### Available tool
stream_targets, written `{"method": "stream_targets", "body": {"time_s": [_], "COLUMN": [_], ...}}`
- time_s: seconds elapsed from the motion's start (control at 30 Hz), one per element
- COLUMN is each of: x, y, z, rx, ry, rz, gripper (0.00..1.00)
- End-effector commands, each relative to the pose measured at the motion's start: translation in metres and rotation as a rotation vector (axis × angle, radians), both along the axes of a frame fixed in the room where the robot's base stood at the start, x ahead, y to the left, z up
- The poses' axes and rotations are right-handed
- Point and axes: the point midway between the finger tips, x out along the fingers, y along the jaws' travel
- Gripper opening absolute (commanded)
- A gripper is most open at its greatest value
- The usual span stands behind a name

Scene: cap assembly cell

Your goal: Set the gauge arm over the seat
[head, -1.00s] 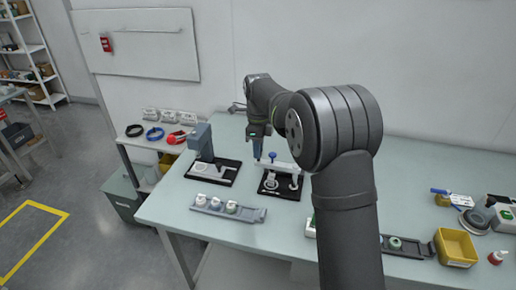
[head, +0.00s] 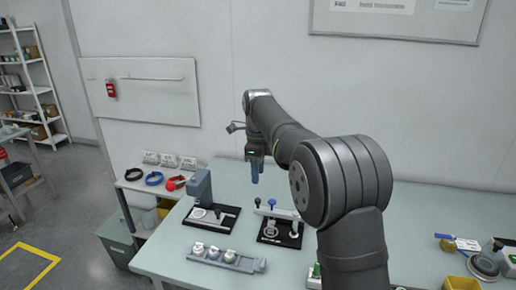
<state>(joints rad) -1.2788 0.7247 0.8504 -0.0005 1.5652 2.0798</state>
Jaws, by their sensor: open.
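The gauge arm (head: 283,213) is a pale bar with a dark blue knob (head: 272,202) on top. It spans the back of a black base plate (head: 268,240) in the middle of the table. Small pale round parts (head: 270,230) stand on that plate in front of the bar; I cannot tell for sure which is the seat. My arm link hides the table to the right.
Left of the gauge stands a grey press-like post (head: 202,188) on another black plate (head: 228,222). A grey tray (head: 245,264) with several white caps lies in front. A yellow bin (head: 458,284) and a grey round device (head: 483,265) are at the right.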

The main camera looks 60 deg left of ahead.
Motion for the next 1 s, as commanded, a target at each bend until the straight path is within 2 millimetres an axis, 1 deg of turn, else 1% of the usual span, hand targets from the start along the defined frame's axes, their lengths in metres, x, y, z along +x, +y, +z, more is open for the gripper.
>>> {"method": "stream_targets", "body": {"time_s": [0.03, 0.2, 0.3, 0.4, 0.6, 1.0], "x": [0.0, 0.0, 0.001, 0.001, 0.0, 0.0], "y": [0.001, 0.001, 0.001, 0.001, 0.0, 0.0], "z": [0.014, 0.051, 0.066, 0.076, 0.083, 0.082], "rx": [0.004, 0.004, 0.004, 0.003, 0.001, 0.001], "ry": [-0.001, -0.001, -0.001, -0.001, -0.001, -0.001], "rz": [0.0, 0.0, 0.0, -0.001, -0.001, 0.0], "gripper": [0.41, 0.41, 0.41, 0.41, 0.41, 0.41]}}
